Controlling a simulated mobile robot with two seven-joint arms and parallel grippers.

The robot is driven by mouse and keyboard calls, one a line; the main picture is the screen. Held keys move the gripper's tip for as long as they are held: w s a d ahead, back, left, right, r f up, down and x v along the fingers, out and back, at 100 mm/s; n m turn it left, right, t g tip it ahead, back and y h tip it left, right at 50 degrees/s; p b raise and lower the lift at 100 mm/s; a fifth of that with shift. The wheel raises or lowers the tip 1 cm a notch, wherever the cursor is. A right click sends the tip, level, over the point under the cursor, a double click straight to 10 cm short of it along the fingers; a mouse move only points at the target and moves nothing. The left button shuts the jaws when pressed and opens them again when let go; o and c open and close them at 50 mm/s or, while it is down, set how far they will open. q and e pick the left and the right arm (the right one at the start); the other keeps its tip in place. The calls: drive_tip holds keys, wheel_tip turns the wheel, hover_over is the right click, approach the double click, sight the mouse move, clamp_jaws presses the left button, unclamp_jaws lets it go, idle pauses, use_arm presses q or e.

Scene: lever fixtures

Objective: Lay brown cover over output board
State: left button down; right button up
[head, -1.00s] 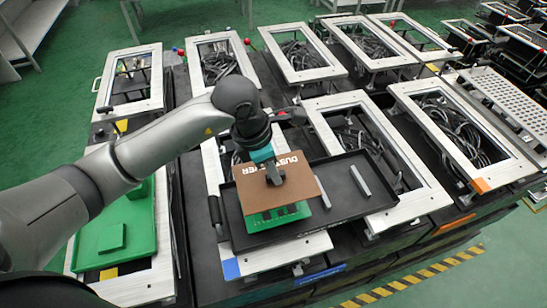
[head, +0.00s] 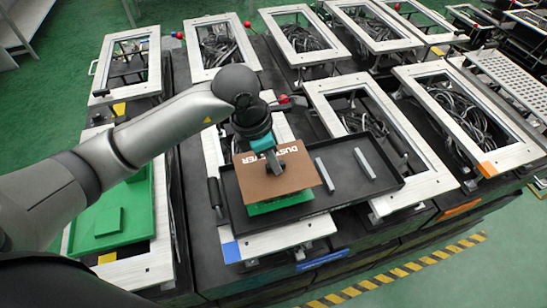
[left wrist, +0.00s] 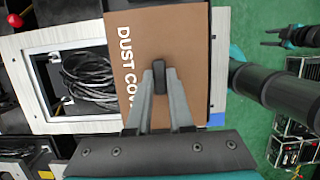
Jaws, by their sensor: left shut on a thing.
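The brown cover (head: 292,177), a flat panel with white lettering, is in my left gripper (head: 272,162). The fingers are shut on the cover near its middle. The left wrist view shows the cover (left wrist: 185,40) from above, with my left gripper (left wrist: 160,68) on it. The green output board (head: 280,203) lies beneath the cover in the black tray; only its near edge shows. I cannot tell whether cover and board touch.
The black tray (head: 262,222) also holds two grey bars (head: 364,164), right of the cover. Silver lever frames (head: 385,140) with black cables stand around. A green plate (head: 108,225) lies on the left frame. A striped floor line (head: 400,270) runs in front.

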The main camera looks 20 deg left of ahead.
sight(273, 176)
use_arm(q)
wheel_tip(273, 176, down, 5)
drive_tip(key=b, duration=0.3)
drive_tip(key=shift+r+b, duration=0.15)
drive_tip(key=shift+b, duration=0.25)
drive_tip(key=shift+f+b, duration=0.55)
drive_tip(key=shift+f, duration=0.05)
drive_tip(key=c, duration=0.7)
unclamp_jaws()
drive_tip(key=shift+c, duration=0.2)
